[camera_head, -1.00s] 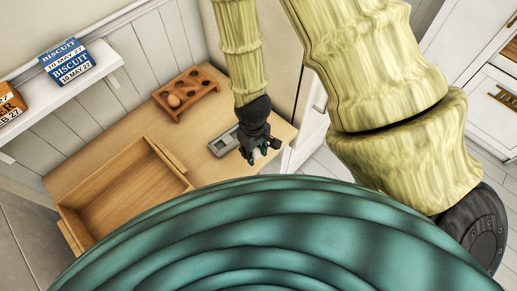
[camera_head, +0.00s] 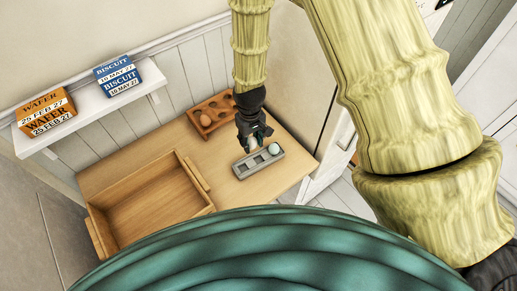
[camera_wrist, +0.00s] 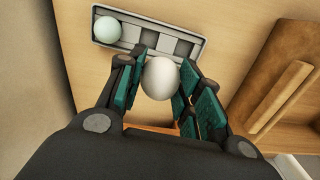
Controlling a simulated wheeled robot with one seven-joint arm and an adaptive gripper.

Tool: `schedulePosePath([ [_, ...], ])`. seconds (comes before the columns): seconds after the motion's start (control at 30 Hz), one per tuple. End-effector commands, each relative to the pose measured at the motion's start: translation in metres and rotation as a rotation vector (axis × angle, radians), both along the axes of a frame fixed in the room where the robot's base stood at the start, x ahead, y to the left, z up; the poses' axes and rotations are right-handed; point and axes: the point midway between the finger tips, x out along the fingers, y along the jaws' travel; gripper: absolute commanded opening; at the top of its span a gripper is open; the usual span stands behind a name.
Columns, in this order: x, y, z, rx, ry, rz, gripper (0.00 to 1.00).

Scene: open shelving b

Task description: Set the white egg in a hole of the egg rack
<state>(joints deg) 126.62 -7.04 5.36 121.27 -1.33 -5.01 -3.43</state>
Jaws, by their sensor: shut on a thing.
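The white egg (camera_wrist: 161,78) is held between the teal-padded fingers of my gripper (camera_wrist: 158,88) in the wrist view. In the head view my gripper (camera_head: 255,140) is above the table, close to the far edge of a grey tray, and the egg is mostly hidden by the fingers. The egg rack (camera_head: 227,100) is a wooden block with several round holes, standing behind and left of my gripper. A brown egg (camera_head: 205,120) sits in it at the near left; other holes look empty.
The grey tray (camera_head: 262,168) holds a pale green egg (camera_head: 274,149) at one end; it also shows in the wrist view (camera_wrist: 107,29). An open wooden box (camera_head: 155,200) stands left. A wall shelf (camera_head: 90,112) carries a wafer box (camera_head: 45,112) and a biscuit box (camera_head: 117,77).

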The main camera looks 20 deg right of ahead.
Motion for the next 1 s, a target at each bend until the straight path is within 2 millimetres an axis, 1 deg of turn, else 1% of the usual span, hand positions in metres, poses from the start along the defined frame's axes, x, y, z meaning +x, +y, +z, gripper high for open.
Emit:
schedulePosePath([
  [0.03, 0.008, 0.002, 0.002, 0.000, -0.002, 0.000, 0.27],
  [0.2, 0.033, 0.009, 0.006, 0.000, -0.002, 0.000, 0.27],
  [0.57, 0.084, 0.023, 0.006, 0.000, -0.002, 0.001, 0.27],
  [1.0, 0.148, 0.040, -0.003, 0.000, -0.002, 0.001, 0.27],
])
